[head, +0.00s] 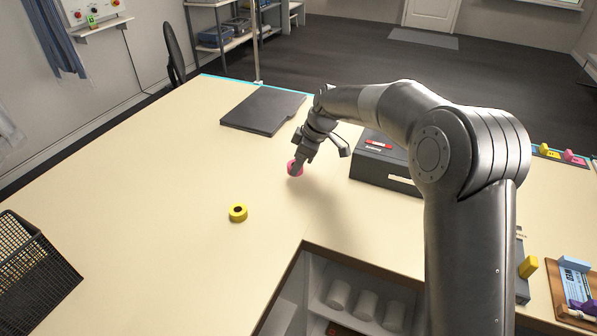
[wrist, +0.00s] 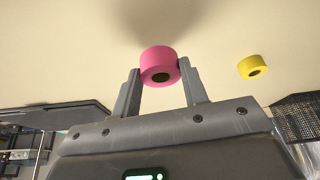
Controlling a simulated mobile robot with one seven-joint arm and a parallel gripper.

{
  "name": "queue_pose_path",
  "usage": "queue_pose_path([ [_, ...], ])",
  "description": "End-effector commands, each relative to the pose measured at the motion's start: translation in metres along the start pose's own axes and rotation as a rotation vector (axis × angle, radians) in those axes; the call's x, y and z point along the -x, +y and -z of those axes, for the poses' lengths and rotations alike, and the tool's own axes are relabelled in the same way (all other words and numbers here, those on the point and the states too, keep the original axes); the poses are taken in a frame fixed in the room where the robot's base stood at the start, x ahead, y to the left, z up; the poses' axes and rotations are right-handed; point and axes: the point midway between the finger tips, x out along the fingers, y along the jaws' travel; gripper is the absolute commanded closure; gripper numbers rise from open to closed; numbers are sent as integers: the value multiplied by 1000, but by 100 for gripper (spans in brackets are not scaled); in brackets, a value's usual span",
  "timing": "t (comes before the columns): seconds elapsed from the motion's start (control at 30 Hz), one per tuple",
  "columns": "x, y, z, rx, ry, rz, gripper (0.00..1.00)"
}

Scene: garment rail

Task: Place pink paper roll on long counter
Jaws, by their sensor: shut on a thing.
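The pink paper roll (head: 293,170) is held between the fingertips of my gripper (head: 299,162), over the cream top of the long counter (head: 160,190). In the wrist view the pink roll (wrist: 158,62) sits between the two grey fingers of my gripper (wrist: 159,80), its dark core hole facing the camera. A shadow lies on the counter by the roll. I cannot tell whether the roll touches the surface or is slightly above it.
A yellow roll (head: 238,213) lies on the counter nearby. A dark flat board (head: 263,111) lies behind, a black box (head: 380,163) stands to the right, and a black mesh basket (head: 35,265) is at the left. Counter around the yellow roll is clear. An open shelf recess (head: 325,262) is at the front.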

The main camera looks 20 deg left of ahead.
Motion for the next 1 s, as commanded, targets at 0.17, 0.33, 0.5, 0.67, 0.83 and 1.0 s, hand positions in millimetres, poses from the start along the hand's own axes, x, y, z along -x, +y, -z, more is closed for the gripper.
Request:
queue_pose_path([
  [0.17, -24, -1, -10, -2, -1, 4, 82],
  [0.33, -34, 0, -14, 0, 0, 0, 82],
  [0.5, -34, 0, -14, 0, 0, 0, 82],
  [0.67, -36, 0, -16, 0, 0, 1, 57],
  [0.83, -36, 0, -16, 0, 0, 1, 43],
  [1.0, -36, 0, -16, 0, 0, 1, 38],
])
